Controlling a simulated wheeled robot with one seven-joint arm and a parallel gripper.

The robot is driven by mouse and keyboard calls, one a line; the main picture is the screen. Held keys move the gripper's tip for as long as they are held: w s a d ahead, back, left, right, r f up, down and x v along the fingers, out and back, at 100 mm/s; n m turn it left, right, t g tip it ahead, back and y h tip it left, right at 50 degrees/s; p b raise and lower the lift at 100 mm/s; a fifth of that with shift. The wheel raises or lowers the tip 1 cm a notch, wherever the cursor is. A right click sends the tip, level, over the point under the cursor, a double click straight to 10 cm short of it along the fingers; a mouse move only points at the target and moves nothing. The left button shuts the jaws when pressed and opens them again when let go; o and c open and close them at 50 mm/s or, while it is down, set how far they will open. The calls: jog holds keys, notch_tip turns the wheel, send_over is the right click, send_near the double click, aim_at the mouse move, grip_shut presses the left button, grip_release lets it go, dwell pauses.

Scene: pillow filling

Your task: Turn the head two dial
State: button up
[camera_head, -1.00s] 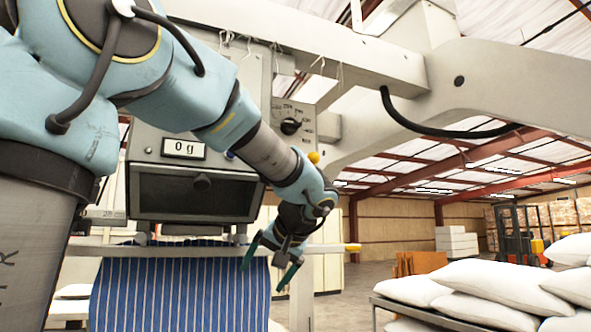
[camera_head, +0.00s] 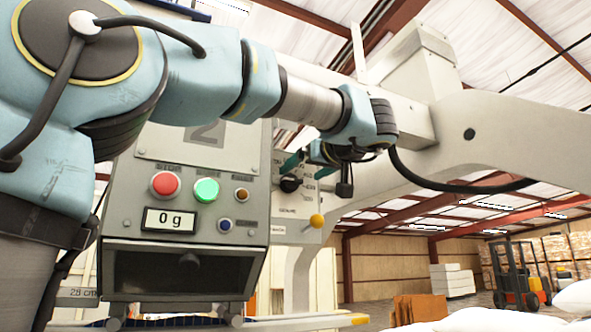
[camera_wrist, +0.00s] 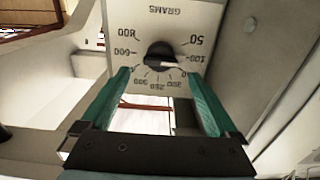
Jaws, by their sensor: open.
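The dial (camera_head: 289,184) is a black round knob on a grey side plate of the head marked "2" (camera_head: 205,133). In the wrist view the dial (camera_wrist: 160,55) shows upside down, with a GRAMS scale around it. Its pale pointer points right in that view, near the 100 mark. My gripper (camera_head: 308,168) is open in front of the plate, close to the dial. In the wrist view its two green fingers (camera_wrist: 157,76) lie either side of the dial, slightly below it. No contact with the knob is visible.
The head's front has a red button (camera_head: 165,184), a green button (camera_head: 206,191) and a display (camera_head: 170,220) reading 0 g. A yellow-knobbed lever (camera_head: 316,221) sits below the dial. A beige machine arm (camera_head: 520,125) extends right. A forklift (camera_head: 520,275) stands far off.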

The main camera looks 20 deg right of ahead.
aim_at(294, 178)
jog(key=shift+w+a+p, duration=0.2)
jog(key=shift+w+p, duration=0.7)
jog(key=shift+w, duration=1.35)
jog(key=c, duration=1.4)
